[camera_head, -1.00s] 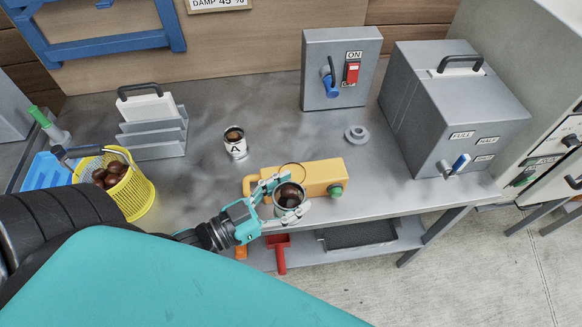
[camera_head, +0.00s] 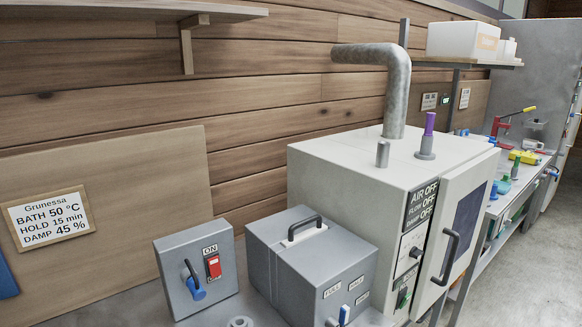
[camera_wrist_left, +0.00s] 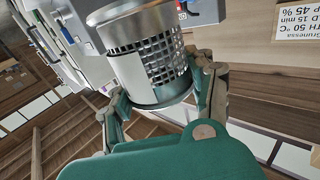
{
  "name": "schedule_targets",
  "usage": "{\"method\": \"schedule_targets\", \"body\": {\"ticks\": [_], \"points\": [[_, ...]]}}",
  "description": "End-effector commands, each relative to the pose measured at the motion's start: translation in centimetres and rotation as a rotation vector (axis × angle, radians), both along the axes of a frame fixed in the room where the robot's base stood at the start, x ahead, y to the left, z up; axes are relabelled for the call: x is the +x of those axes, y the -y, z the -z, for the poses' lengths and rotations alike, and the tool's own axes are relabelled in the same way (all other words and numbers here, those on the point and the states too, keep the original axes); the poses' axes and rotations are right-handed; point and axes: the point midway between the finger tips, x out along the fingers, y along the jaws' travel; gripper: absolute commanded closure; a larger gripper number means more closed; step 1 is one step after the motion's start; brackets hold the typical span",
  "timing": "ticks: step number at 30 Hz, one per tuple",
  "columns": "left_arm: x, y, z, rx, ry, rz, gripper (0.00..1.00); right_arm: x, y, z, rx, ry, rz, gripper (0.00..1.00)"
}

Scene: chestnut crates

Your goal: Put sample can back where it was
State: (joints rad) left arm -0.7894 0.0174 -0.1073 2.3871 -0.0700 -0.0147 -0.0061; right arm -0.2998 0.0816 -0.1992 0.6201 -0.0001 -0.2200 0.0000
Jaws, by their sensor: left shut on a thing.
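In the left wrist view my left gripper (camera_wrist_left: 160,98) is shut on a shiny metal can (camera_wrist_left: 120,15) with a perforated mesh band, seemingly the sample can. The teal fingers sit on either side of it. The can looks tilted in this view, and its contents do not show. The head view now shows neither gripper and no can. My right gripper is not in view.
In the head view a grey switch box (camera_head: 196,270) and a grey lidded tank (camera_head: 312,262) stand on the bench. Beside them is a large white machine (camera_head: 345,165) with a bent pipe (camera_head: 395,85). A further bench (camera_head: 505,208) with tools runs back right. A sign (camera_head: 46,217) hangs left.

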Motion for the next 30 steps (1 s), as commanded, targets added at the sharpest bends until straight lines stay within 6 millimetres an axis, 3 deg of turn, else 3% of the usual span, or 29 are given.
{"method": "schedule_targets", "body": {"ticks": [6,17,23,30], "points": [[0.9,-0.7,-0.5,-0.011,-0.012,-0.083,0.86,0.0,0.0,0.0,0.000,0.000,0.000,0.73],[0.9,-0.7,-0.4,-0.008,-0.013,-0.076,0.86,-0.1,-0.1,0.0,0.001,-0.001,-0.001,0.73],[-0.5,0.3,0.3,0.013,0.001,0.040,0.86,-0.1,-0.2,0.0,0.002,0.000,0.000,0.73],[-3.5,1.8,1.7,0.014,0.001,0.259,0.86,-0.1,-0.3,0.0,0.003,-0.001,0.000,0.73]]}}
